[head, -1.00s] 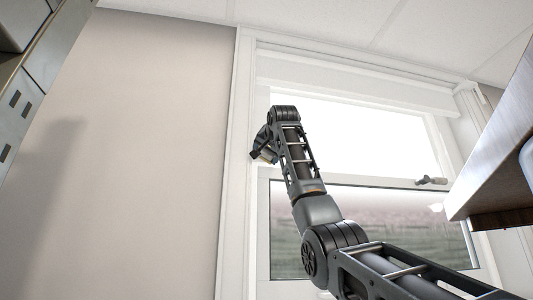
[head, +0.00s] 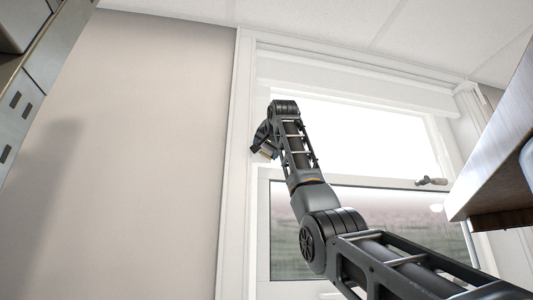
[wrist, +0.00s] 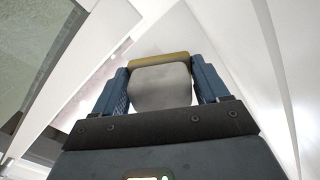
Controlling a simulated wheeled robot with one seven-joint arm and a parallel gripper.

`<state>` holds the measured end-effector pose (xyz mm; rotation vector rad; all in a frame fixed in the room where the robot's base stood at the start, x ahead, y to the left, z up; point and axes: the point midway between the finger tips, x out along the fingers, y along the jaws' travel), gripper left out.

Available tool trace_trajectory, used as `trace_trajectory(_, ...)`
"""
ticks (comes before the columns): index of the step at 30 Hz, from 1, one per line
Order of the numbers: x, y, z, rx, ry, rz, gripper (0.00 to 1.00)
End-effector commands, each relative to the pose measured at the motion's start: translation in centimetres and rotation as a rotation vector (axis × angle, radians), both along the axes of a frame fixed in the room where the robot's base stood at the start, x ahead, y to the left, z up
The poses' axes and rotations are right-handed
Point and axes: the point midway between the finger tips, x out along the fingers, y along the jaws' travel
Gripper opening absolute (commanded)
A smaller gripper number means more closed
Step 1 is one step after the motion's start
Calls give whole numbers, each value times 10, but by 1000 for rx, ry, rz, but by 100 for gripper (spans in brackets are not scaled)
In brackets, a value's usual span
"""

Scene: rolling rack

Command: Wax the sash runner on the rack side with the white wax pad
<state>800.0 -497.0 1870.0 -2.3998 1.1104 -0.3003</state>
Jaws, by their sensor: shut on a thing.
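My gripper (head: 266,152) is at the left side of the window, in front of its left frame and runner (head: 263,205). In the wrist view my gripper (wrist: 160,75) has its two blue fingers shut on the white wax pad (wrist: 160,90). The pad looks pale grey, with a yellow strip (wrist: 160,59) along its far edge. White frame surfaces lie beyond the pad. I cannot tell whether the pad touches the runner, as the contact face is hidden.
The window has a latch handle (head: 431,181) on its lower sash. A wooden shelf (head: 497,150) juts in at the right. A grey metal unit (head: 25,95) stands at the upper left. The beige wall (head: 155,150) left of the window is bare.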

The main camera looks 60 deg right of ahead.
Motion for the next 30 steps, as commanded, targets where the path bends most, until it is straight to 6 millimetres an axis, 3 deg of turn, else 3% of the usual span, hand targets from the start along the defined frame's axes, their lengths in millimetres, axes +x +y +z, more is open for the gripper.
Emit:
trace_trajectory(28,1,-1,62,0,0,1,50)
trace_trajectory(30,0,0,66,0,0,1,46)
